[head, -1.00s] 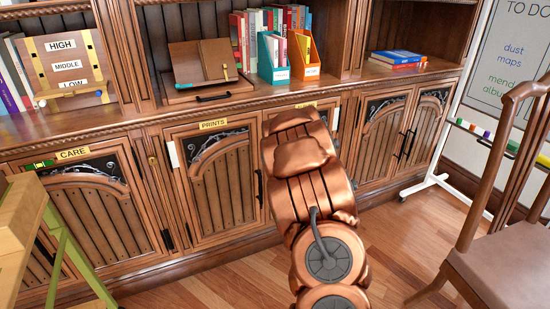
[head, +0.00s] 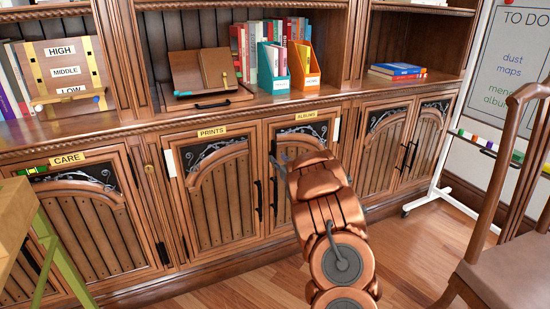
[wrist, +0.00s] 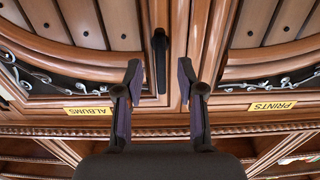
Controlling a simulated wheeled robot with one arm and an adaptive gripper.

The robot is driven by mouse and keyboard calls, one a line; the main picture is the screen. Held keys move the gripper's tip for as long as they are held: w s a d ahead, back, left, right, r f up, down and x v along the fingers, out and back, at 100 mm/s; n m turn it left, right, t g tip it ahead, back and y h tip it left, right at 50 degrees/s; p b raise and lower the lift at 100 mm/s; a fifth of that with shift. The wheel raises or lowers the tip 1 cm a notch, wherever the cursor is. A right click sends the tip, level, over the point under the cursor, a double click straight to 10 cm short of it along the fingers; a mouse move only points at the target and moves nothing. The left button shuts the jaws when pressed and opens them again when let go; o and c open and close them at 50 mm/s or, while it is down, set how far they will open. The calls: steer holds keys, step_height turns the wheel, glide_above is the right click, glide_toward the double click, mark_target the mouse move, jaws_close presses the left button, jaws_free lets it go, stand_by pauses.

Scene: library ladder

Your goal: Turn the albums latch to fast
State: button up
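The yellow ALBUMS label (head: 305,116) is above the right door of the middle cabinet pair. That albums door (head: 300,145) is shut, with a black scrolled panel at its top. A white strip (head: 336,130) is at its upper right edge; I cannot tell whether this is the latch. My gripper (wrist: 162,100) is open and empty, its dark fingers apart. In the wrist view, which is upside down, a black upright handle (wrist: 160,60) on the albums door lies beyond and between the fingertips. I cannot tell if they touch it. My arm hides the lower albums door.
The prints door (head: 220,190) with its PRINTS label (wrist: 272,106) is to the left. The CARE door (head: 90,220) is farther left. A shelf ledge (head: 130,125) juts out above the doors. A wooden chair (head: 510,200) and a whiteboard stand are at the right.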

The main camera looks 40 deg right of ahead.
mark_target(275, 155)
steer(key=shift+b+x, duration=0.3)
steer(key=shift+x, duration=1.65)
steer(key=shift+c, duration=0.4)
jaws_close()
